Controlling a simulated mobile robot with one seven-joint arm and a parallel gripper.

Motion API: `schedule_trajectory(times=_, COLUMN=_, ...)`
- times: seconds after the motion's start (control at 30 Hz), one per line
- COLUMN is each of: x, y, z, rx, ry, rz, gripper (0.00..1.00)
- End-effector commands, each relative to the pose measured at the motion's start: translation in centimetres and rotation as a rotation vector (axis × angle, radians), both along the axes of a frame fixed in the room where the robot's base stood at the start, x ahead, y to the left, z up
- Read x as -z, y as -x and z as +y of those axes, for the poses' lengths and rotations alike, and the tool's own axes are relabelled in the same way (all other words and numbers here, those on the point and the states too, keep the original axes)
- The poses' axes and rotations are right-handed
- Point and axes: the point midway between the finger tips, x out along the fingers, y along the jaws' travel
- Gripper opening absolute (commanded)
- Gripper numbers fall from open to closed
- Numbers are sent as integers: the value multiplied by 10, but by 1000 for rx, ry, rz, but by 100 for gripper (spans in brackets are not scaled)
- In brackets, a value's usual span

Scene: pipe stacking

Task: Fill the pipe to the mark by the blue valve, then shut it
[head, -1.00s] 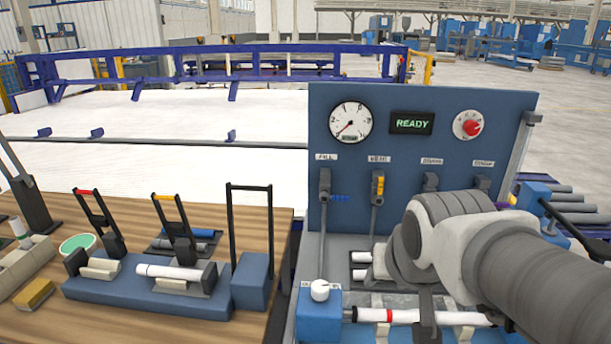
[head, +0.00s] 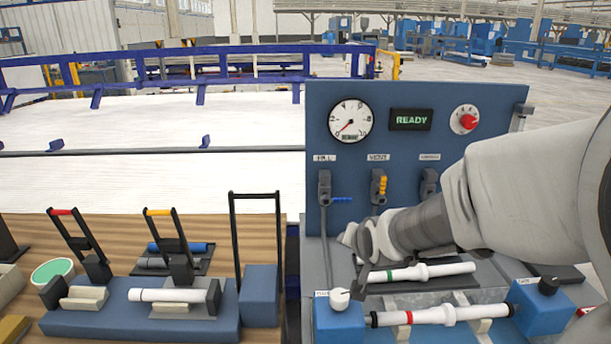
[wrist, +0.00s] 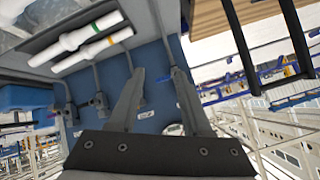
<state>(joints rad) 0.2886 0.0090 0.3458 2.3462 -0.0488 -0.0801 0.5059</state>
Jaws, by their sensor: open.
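The blue valve (head: 340,199) is on the blue panel (head: 480,99) under the FILL label, its lever pointing sideways to the right. It also shows small and blue in the wrist view (wrist: 165,78). A white pipe with a red band (head: 440,315) lies clamped between blue end blocks at the front. A second white pipe, with a green band (head: 420,272), lies behind it. My gripper (wrist: 157,72) is open and empty, fingers apart toward the panel. In the head view it is below and right of the blue valve, apart from it. The water level cannot be seen.
A yellow-handled valve (head: 379,188) is close to the right of the blue one. The gauge (head: 350,120) needle sits low; the display (head: 411,120) reads READY. A red knob (head: 468,120) is at top right. A wooden bench (head: 110,228) with stands and a pipe is at left.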

Motion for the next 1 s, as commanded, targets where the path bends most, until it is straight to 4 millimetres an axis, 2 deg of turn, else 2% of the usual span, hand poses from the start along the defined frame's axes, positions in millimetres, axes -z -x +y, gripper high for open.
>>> schedule_trajectory(times=0.03, x=16, y=-13, z=2, rx=12, ry=-47, rz=-17, gripper=49)
schedule_trajectory(times=0.1, x=29, y=-29, z=7, rx=31, ry=-116, rz=-58, gripper=49)
schedule_trajectory(times=0.4, x=68, y=-81, z=17, rx=141, ry=-463, rz=-233, gripper=49)
schedule_trajectory(times=0.53, x=77, y=-96, z=14, rx=207, ry=-627, rz=-315, gripper=49)
schedule_trajectory(times=0.7, x=82, y=-111, z=0, rx=310, ry=-838, rz=-432, gripper=49)
schedule_trajectory(times=1.0, x=80, y=-119, z=-25, rx=435, ry=-1063, rz=-580, gripper=49)
